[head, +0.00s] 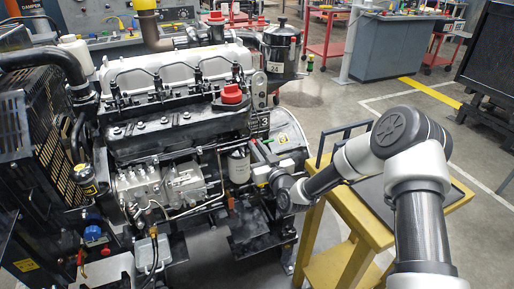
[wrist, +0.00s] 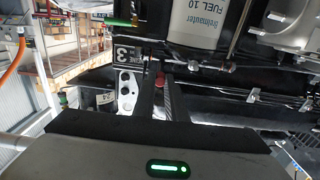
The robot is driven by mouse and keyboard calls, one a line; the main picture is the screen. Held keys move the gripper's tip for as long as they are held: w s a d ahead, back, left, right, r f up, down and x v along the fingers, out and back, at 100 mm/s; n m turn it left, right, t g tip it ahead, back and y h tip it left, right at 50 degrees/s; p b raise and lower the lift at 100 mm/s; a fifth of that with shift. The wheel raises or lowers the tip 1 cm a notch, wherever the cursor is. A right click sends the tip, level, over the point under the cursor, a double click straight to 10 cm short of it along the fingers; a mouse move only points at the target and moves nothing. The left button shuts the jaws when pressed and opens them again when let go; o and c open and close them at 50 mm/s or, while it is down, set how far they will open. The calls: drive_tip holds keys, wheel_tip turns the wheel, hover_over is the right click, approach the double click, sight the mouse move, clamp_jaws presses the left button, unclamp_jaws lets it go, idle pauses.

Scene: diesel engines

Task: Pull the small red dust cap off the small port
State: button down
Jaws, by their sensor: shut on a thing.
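The small red dust cap (wrist: 160,79) shows in the wrist view as a spot of red between the tips of my gripper (wrist: 162,84). The two dark fingers are shut on it, and they hide most of it. The small port is hidden behind the fingers and cap, so I cannot tell whether the cap still sits on it. In the head view my arm reaches from the right to the engine's right side, beside the white fuel filter (head: 238,166). The cap cannot be made out there.
A number plate (wrist: 128,55) and a pale holed bracket (wrist: 128,92) lie close left of the fingers. A larger red cap (head: 231,95) sits on top of the engine. A yellow stand (head: 366,226) is under my arm. The floor behind is mostly clear.

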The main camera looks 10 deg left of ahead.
drive_tip(key=shift+v, duration=3)
